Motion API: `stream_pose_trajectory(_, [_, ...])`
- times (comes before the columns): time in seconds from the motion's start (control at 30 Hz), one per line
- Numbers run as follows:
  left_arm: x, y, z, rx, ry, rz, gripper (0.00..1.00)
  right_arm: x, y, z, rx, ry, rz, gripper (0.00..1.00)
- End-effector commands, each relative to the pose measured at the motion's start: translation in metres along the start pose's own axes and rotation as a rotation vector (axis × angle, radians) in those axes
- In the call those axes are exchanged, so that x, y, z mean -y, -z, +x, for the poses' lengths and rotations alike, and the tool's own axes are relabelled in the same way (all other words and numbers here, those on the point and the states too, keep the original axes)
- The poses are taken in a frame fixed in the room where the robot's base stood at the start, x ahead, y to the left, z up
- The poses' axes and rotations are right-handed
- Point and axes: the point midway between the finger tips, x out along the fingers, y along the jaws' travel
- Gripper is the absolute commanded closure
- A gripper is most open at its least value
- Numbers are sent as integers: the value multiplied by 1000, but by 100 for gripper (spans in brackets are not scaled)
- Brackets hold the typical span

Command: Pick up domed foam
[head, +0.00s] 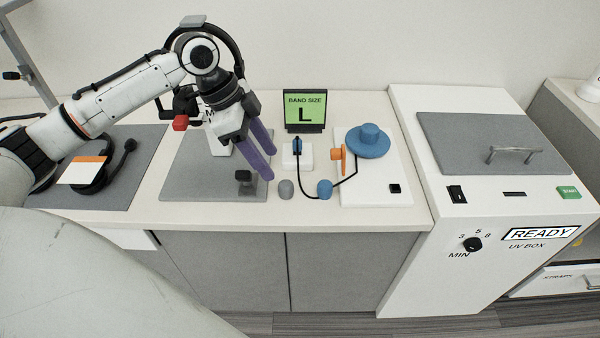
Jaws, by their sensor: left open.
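A small grey domed piece (286,189), which looks like the domed foam, stands on the white counter near its front edge. My left gripper (268,166), with two purple fingers, reaches down from the upper left. Its fingers are apart with nothing seen between them. The fingertips are up and to the left of the grey domed piece and do not appear to touch it. A small blue rounded piece (324,188) is just to the right, by a black cable. My right gripper is out of view.
A grey mat (190,182) with a dark stand (244,180) lies under my left arm. A BAND SIZE L sign (305,112) stands behind. A white board (375,190) with a blue disc (368,142) is right of the pieces. The UV box (470,220) stands further right.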

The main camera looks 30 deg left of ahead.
Motion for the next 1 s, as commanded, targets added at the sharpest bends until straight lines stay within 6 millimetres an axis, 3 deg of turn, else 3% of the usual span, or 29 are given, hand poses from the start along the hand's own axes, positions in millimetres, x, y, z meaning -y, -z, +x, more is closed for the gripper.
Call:
stream_pose_trajectory(0.37, [0,0,45,-1,-2,-1,51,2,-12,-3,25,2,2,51])
stream_pose_trajectory(0.57, [1,0,60,-1,0,-2,51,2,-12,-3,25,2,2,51])
stream_pose_trajectory(0.8, [3,0,95,-1,-3,-1,51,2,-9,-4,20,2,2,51])
stream_pose_trajectory(1.0, [4,0,103,0,2,0,51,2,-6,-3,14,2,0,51])
